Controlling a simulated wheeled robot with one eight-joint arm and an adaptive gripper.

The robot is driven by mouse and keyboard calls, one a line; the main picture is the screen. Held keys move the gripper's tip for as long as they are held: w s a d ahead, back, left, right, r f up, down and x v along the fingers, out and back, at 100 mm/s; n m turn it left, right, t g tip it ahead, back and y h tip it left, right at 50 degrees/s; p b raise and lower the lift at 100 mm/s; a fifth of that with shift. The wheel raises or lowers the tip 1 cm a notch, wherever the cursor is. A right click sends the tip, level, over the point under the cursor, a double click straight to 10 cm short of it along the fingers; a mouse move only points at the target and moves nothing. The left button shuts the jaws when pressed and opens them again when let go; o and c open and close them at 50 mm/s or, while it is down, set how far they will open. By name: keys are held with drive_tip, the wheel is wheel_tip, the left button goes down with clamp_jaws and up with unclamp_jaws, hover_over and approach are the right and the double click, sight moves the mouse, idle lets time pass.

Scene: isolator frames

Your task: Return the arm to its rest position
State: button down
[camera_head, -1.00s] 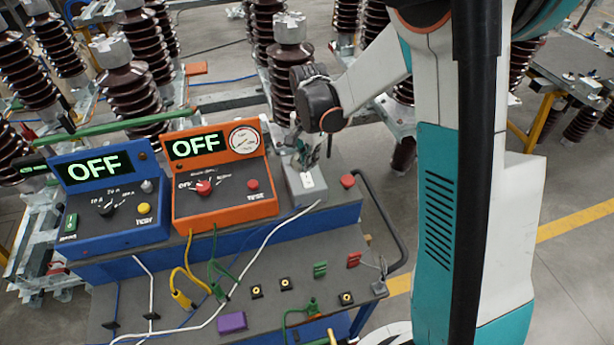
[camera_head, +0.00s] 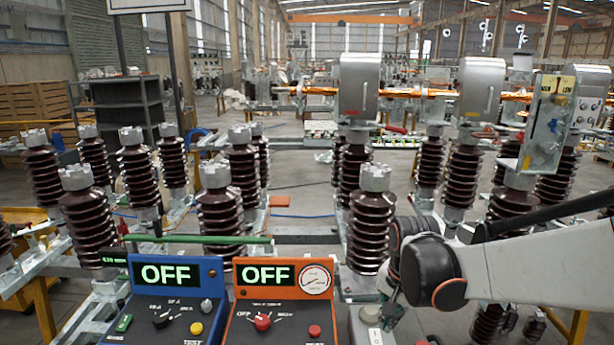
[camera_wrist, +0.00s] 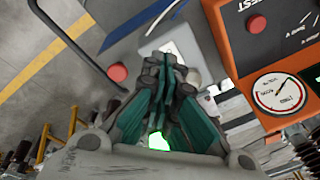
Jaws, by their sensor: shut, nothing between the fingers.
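My gripper (camera_wrist: 168,68) shows in the wrist view with its teal-sided fingers drawn together and nothing between them. In the head view my gripper (camera_head: 390,303) is at the lower right, partly hidden by my dark wrist. It is close to a small grey box (camera_head: 368,330) beside the orange tester. The grey box also shows in the wrist view (camera_wrist: 158,50), beyond the fingertips. I cannot tell whether they touch. My arm reaches in from the right edge of the head view.
The orange tester (camera_head: 268,312) and blue tester (camera_head: 160,315) both read OFF. A red button (camera_wrist: 117,73) is near the grey box. Brown ribbed insulators (camera_head: 370,222) and metal frames stand behind the bench. Open floor shows at left in the wrist view.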

drive_tip(key=s+f+n+t+b, duration=0.2)
drive_tip(key=s+n+b, duration=0.2)
drive_tip(key=s+b, duration=0.2)
drive_tip(key=s+d+f+n+t+b, duration=0.1)
drive_tip(key=s+f+n+t+b, duration=0.1)
drive_tip(key=s+b, duration=0.4)
drive_tip(key=s+n+t, duration=0.1)
drive_tip(key=s+n, duration=0.1)
drive_tip(key=s, duration=0.3)
drive_tip(key=shift+s+n, duration=0.2)
drive_tip(key=shift+n, duration=0.2)
drive_tip(key=shift+d, duration=0.1)
